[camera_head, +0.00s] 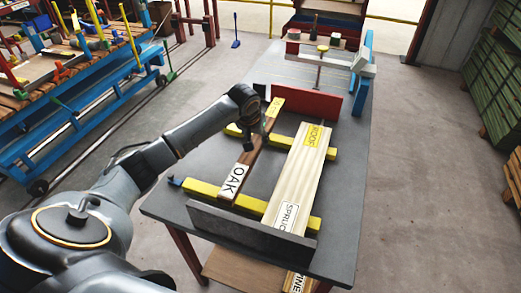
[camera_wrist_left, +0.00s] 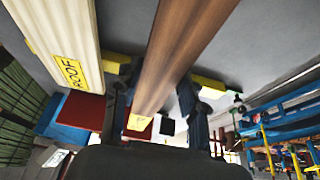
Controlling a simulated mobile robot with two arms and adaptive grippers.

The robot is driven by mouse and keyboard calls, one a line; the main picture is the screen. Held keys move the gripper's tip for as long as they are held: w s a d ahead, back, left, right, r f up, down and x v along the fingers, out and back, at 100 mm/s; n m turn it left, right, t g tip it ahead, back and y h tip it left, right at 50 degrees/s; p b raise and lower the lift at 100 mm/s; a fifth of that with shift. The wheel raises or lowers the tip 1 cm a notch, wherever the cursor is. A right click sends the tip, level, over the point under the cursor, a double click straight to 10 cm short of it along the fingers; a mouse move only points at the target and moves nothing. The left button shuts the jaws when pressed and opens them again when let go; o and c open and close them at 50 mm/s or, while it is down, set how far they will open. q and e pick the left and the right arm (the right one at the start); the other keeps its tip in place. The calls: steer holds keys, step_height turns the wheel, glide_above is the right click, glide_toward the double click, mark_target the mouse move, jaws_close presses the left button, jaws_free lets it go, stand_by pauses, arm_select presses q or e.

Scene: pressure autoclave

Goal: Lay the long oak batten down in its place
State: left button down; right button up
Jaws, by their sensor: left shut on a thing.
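The long brown oak batten (camera_head: 250,158) carries a white OAK label at its near end and a yellow label at its far end. My left gripper (camera_head: 262,126) is shut on it toward the far end. In the left wrist view the batten (camera_wrist_left: 180,50) runs between the two dark fingers (camera_wrist_left: 155,112). It lies over the two yellow bars (camera_head: 275,205), left of the pale spruce board (camera_head: 300,175); I cannot tell whether it touches the bars. The spruce board also shows in the left wrist view (camera_wrist_left: 55,25). My right gripper is not in view.
A red upright plate (camera_head: 305,101) stands beyond the bars and a dark plate (camera_head: 250,232) at the near end of the grey table (camera_head: 165,205). A blue frame (camera_head: 361,75) stands at the far right. A pine board (camera_head: 297,284) lies below the table.

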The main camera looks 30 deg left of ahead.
mark_target(261, 150)
arm_select(q)
steer(key=f, duration=0.1)
steer(key=d+f, duration=0.1)
steer(key=f, duration=0.2)
steer(key=shift+s+d+f+p, duration=0.1)
steer(key=shift+s+d+p, duration=0.05)
steer(key=shift+d+p, duration=0.25)
steer(key=shift+f, duration=0.4)
steer(key=shift+f, duration=0.15)
steer(key=shift+f, duration=0.1)
steer(key=c, duration=0.8)
jaws_free()
steer(key=shift+f, duration=0.15)
steer(key=shift+o, duration=0.3)
steer(key=shift+r, duration=0.4)
steer(key=v, duration=1.2)
steer(key=shift+s+b, duration=0.1)
steer(key=shift+b, duration=0.25)
